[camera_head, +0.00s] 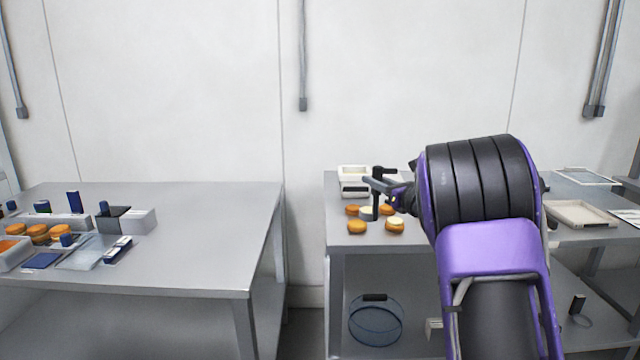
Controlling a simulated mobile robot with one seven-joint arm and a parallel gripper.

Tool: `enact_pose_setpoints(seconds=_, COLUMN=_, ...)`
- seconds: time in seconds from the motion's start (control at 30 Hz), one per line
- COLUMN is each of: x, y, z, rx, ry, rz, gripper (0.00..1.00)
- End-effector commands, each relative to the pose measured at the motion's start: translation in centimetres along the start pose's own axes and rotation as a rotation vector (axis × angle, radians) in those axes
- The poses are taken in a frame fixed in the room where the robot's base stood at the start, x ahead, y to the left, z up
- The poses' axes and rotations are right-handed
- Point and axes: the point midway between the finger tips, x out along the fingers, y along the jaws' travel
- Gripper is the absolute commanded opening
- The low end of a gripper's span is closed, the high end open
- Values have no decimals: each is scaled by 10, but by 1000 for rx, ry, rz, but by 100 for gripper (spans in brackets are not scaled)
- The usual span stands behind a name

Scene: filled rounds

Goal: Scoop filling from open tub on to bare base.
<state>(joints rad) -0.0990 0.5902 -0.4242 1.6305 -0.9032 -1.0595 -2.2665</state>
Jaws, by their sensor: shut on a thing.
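My gripper (377,187) is over the right-hand table, shut on a dark upright tool (376,205), which looks like a scoop. The tool's lower end is down among several orange-brown rounds. The front right round (395,225) has a pale top. The front left round (357,227) and the back left round (352,210) look plain orange-brown. Another round (387,209) is partly hidden by the tool. A whitish tub (353,173) stands behind my gripper at the table's back; its contents are too small to tell.
The right-hand table (347,242) has a shelf below with a blue translucent round container (376,320). A pale tray (580,215) lies at the right. The left-hand table (210,240) holds boxes and filled rounds (38,232); its right half is clear. A gap separates the tables.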

Motion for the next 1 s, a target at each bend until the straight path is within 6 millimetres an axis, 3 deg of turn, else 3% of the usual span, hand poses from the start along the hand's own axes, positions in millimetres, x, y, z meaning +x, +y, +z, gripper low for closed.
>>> enact_pose_setpoints(seconds=0.03, x=5, y=11, z=-19, rx=7, ry=9, rz=5, gripper=0)
enact_pose_setpoints(seconds=0.17, x=9, y=31, z=-62, rx=6, ry=12, rz=-14, gripper=0)
enact_pose_setpoints(seconds=0.33, x=0, y=59, z=-130, rx=3, ry=17, rz=-79, gripper=0)
enact_pose_setpoints(seconds=0.47, x=-21, y=77, z=-177, rx=-3, ry=18, rz=-161, gripper=0)
enact_pose_setpoints(seconds=0.6, x=-57, y=90, z=-216, rx=-8, ry=17, rz=-268, gripper=0)
enact_pose_setpoints(seconds=0.77, x=-111, y=96, z=-234, rx=-9, ry=13, rz=-397, gripper=0)
enact_pose_setpoints(seconds=0.9, x=-153, y=97, z=-229, rx=-8, ry=6, rz=-480, gripper=0)
enact_pose_setpoints(seconds=1.0, x=-168, y=98, z=-223, rx=-5, ry=3, rz=-506, gripper=0)
